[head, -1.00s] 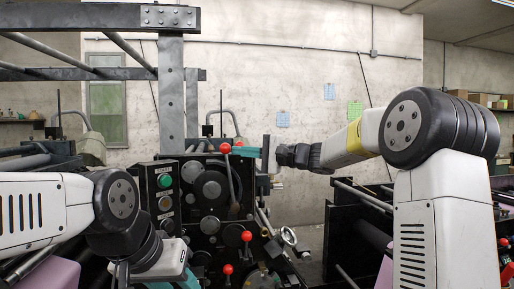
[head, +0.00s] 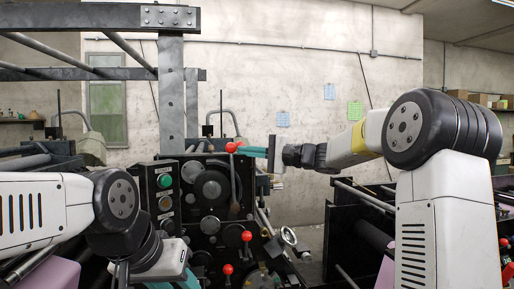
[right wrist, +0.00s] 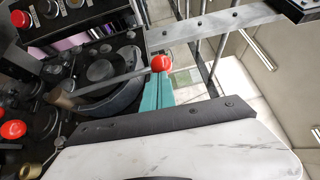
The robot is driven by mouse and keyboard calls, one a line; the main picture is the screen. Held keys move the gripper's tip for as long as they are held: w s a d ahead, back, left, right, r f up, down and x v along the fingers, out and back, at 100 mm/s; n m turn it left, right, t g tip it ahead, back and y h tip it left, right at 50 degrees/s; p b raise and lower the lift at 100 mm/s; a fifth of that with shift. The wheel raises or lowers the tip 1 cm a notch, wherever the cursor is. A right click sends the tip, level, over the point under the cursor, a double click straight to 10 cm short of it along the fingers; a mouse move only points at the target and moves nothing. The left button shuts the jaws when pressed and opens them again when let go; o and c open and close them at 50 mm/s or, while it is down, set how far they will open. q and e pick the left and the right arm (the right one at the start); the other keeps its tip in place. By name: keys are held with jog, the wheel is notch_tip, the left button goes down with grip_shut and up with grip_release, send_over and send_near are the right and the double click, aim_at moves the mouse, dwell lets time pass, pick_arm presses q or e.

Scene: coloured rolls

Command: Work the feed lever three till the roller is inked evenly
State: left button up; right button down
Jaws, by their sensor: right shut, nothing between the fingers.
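The lever (head: 235,180) with a red ball knob (head: 232,147) stands almost upright on the dark press side plate, in front of round dials. My right gripper (head: 248,151) is shut and empty, its teal fingertips at the right of the knob. In the right wrist view the lever (right wrist: 118,77) ends in the red knob (right wrist: 161,63), right at the tips of my teal fingers (right wrist: 158,92); I cannot tell if they touch. My left gripper (head: 180,284) is low at the bottom edge, partly cut off. I cannot make out the inked roller.
Two lower red knobs (head: 246,236) and (head: 228,269) sit below the lever. A button box (head: 164,195) with a green button stands to its left. A crank handle (head: 289,236) is at the lower right. A dark steel frame (head: 170,95) rises above.

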jog(key=w+d, duration=0.1)
jog(key=d, duration=0.6)
jog(key=shift+w+d+f, duration=0.2)
jog(key=shift+w+d, duration=0.05)
dwell(0.4)
jog(key=shift+d, duration=0.1)
jog(key=shift+w+d+r, duration=0.15)
jog(key=shift+d+r, duration=0.15)
jog(key=shift+d, duration=0.5)
jog(key=shift+w+d+r, duration=0.15)
jog(key=shift+d+r, duration=0.1)
jog(key=shift+d, duration=0.55)
jog(key=shift+w+d+r, duration=0.15)
jog(key=shift+d+r, duration=0.15)
jog(key=shift+d, duration=0.5)
